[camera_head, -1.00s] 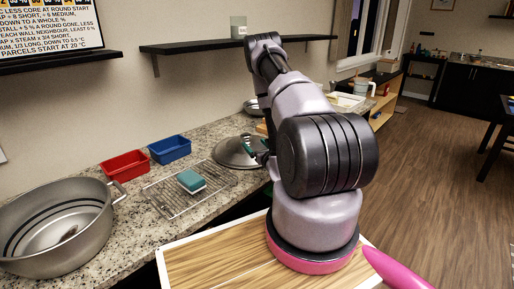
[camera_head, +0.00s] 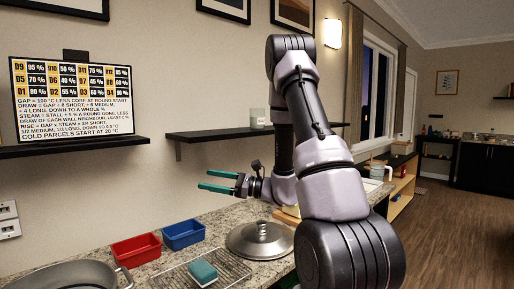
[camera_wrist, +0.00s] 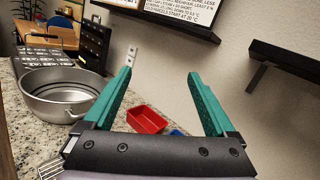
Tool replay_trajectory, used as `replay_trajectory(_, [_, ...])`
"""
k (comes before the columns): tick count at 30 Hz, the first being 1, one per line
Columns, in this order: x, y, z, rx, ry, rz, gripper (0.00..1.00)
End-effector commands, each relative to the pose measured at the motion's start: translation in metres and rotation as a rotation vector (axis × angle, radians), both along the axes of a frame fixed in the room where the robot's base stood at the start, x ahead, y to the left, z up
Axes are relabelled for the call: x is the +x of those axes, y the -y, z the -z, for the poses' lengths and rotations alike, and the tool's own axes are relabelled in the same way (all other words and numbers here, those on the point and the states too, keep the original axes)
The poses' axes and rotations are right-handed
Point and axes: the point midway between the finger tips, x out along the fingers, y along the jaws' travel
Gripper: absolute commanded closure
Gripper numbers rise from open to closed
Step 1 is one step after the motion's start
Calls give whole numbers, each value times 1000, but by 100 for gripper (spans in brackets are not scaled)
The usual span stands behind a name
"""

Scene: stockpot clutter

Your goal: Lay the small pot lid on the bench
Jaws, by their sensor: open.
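A round grey metal pot lid (camera_head: 260,238) with a knob on top lies knob up on the speckled granite bench (camera_head: 240,214), just right of the wire rack. I cannot tell whether its edge touches the rack. My gripper (camera_head: 212,181) has teal fingers spread apart with nothing between them. It is raised above the bench, up and left of the lid and clear of it, pointing left. In the wrist view the open fingers (camera_wrist: 158,76) frame the wall, and the lid is out of sight.
A wire rack (camera_head: 176,276) holds a teal and white sponge (camera_head: 203,273). Red (camera_head: 136,250) and blue (camera_head: 184,234) bins stand behind it. A large stockpot (camera_wrist: 66,95) stands at the bench's left. Black wall shelves (camera_head: 230,132) and a sign (camera_head: 72,92) are above.

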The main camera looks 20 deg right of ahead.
Motion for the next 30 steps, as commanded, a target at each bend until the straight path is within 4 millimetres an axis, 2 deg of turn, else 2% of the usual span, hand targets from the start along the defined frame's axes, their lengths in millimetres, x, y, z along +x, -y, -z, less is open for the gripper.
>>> replay_trajectory(1, [-19,-17,-22,-58,44,-92,9])
replay_trajectory(3, [-49,-35,-39,-154,89,-217,9])
replay_trajectory(7, [-105,-56,-60,-365,178,-419,9])
replay_trajectory(11, [-154,-58,-67,-615,277,-568,9])
replay_trajectory(15, [-192,-43,-68,-918,396,-662,9])
replay_trajectory(21, [-218,-2,-80,-1375,590,-665,9])
replay_trajectory(27, [-222,37,-112,-1748,773,-547,9])
replay_trajectory(30, [-223,49,-127,-1856,830,-489,9])
